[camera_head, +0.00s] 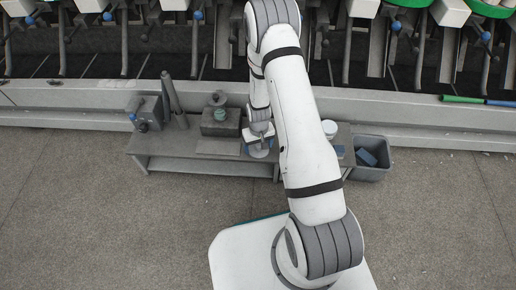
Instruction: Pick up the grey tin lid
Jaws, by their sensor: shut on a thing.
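My gripper (262,136) points down over the low grey bench (205,168), just left of my white arm. A small pale grey round thing, which looks like the tin lid (258,152), is right below the fingertips. My gripper is shut on it. It is too small to tell whether the lid still touches the bench. My arm hides part of the bench to the right of the gripper.
On the bench are a grey box (146,112), an upright grey cone (173,98), a dark box (220,122) with a greenish round thing, and a white tub (329,129). A grey bin (371,158) stands right of it. The floor in front is clear.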

